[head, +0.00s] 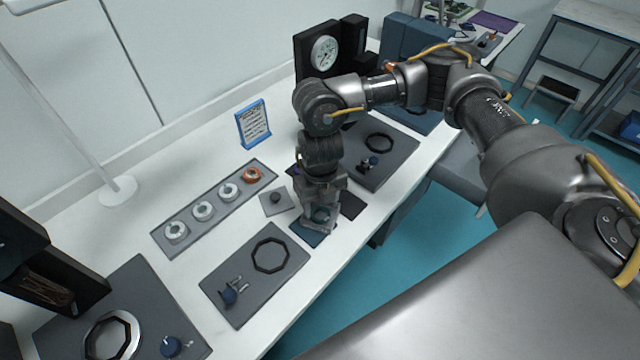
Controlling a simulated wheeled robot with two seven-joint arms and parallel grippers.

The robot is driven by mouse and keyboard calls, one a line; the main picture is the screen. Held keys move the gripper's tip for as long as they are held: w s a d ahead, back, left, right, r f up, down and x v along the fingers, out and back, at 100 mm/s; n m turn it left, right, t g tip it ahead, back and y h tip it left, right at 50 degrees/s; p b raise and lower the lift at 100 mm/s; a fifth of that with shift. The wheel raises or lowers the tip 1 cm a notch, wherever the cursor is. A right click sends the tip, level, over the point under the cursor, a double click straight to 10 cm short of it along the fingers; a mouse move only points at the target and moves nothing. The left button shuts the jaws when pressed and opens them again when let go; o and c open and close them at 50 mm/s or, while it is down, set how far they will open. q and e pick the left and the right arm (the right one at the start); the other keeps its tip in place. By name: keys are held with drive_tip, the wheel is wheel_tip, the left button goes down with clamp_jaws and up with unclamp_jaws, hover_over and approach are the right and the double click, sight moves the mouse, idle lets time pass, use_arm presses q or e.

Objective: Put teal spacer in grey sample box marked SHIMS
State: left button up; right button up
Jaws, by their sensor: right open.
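My right gripper (320,224) points down over the front part of the white table, and its jaws are open. A teal ring-like piece, which looks like the teal spacer (320,213), shows between its fingers. I cannot tell whether the fingers touch it. A small dark blue mat or tray (304,232) lies under the gripper and is partly hidden by it. I cannot pick out a grey box marked SHIMS; no such lettering is readable. My left gripper is not in view.
A grey strip (190,212) holds several white round parts and an orange ring (252,175). A small grey plate (265,209) with a dark knob is left of the gripper. Grey plates with black rings lie in front (225,285) and behind. A blue-framed sign (253,124) stands behind.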

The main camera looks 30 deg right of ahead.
sight(320, 213)
wheel_tip(320, 213, up, 10)
drive_tip(key=shift+f+b, duration=0.15)
drive_tip(key=shift+b, duration=0.15)
idle(0.4)
